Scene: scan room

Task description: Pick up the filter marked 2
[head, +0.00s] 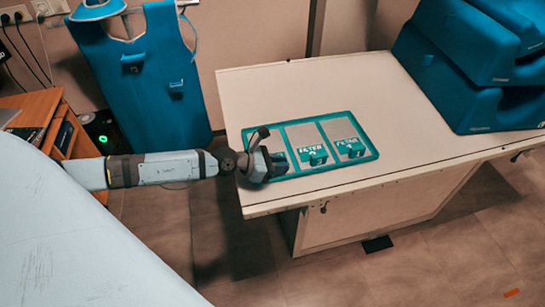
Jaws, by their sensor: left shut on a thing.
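A teal tray (300,124) with three compartments in a row lies on the pale table. A filter with a teal front block lettered FILTER (314,155) sits in the middle compartment, and a similar filter (350,148) sits in the right one. Their numbers are too small to read surely. My left gripper (272,165) is at the left compartment, shut on a filter with a dark blue-teal block (279,160). The gripper hides most of that filter and its marking. I cannot tell whether it is clear of the tray. My right gripper is not in view.
The pale table (400,110) has free room behind and right of the tray. A large blue machine (470,62) stands at its right end. A blue apron (145,75) hangs at the left wall. A wooden shelf unit (48,115) stands at far left.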

